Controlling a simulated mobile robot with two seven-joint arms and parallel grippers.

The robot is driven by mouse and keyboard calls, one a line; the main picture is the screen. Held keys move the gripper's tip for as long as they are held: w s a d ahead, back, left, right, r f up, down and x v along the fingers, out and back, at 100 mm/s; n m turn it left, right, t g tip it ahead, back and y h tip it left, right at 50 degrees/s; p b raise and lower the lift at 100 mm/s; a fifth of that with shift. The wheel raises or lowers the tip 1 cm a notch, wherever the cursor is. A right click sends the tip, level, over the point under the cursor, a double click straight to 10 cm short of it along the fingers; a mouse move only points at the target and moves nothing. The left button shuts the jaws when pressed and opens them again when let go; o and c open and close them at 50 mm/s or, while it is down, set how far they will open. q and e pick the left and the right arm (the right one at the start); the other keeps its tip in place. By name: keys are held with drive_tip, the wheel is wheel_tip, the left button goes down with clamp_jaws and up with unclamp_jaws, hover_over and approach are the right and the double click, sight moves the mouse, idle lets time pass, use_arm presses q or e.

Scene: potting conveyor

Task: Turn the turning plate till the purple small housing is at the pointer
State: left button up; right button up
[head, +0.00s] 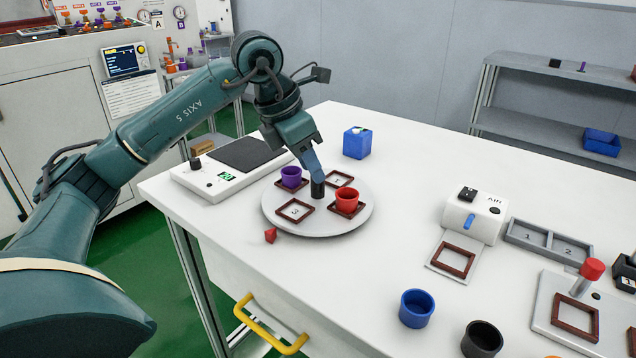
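The round grey turning plate (330,228) lies on the white table with four-sided brown frames on it. The purple small housing (291,176) stands upright in the back-left frame. A red housing (347,200) stands in the right frame. The front-left frame (295,210), marked 3, and the back frame (338,179) are empty. The red pointer (270,235) is at the plate's front-left edge, nearest the empty frame 3. My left gripper (317,178) is at the dark knob (318,190) mid-plate; its fingers are seen edge-on, so their grip is unclear. My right gripper is out of view.
A scale (225,180) stands left of the plate, and a blue box (357,142) behind it. A blue cup (416,308) and a black cup (482,338) stand at front right. A white device (474,215) and a two-slot tray (548,241) are further right.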

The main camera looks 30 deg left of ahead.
sight(318, 187)
use_arm(q)
drive_tip(key=shift+x, duration=2.15)
clamp_jaws()
